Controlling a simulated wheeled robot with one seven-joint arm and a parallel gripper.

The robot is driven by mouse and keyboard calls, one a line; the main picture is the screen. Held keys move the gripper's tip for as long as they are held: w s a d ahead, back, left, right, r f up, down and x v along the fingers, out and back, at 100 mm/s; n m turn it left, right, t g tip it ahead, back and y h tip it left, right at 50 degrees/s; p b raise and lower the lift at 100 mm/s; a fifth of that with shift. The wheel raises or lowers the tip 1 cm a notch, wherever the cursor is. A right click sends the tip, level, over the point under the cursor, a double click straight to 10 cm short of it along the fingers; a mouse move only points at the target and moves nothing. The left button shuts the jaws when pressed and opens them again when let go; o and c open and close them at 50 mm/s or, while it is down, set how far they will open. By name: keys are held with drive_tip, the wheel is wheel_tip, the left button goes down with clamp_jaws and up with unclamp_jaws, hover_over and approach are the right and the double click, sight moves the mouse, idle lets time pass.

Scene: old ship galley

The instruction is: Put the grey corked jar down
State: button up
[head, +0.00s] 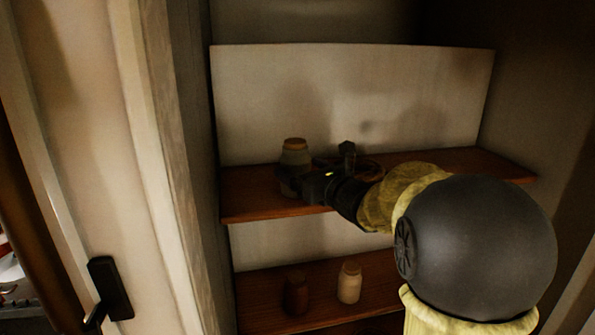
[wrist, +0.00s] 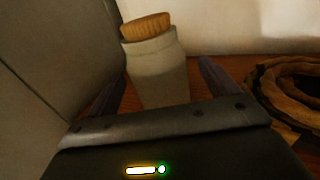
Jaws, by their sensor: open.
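The grey corked jar (head: 296,158) stands upright on the upper wooden shelf, near its left end. In the wrist view the jar (wrist: 157,68) has a tan cork and sits between the two fingers of my gripper (wrist: 155,90). In the head view my gripper (head: 300,186) reaches in from the right to the jar. The fingers are open on either side of the jar, with a gap visible on its right. The jar's lower part is hidden behind the gripper body.
A dark brown jar (head: 296,292) and a cream jar (head: 349,283) stand on the lower shelf (head: 258,312). The cabinet's side wall is close on the left.

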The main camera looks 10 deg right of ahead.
drive_tip(key=b+v, duration=0.3)
drive_tip(key=v, duration=0.6)
drive_tip(key=shift+s, duration=0.35)
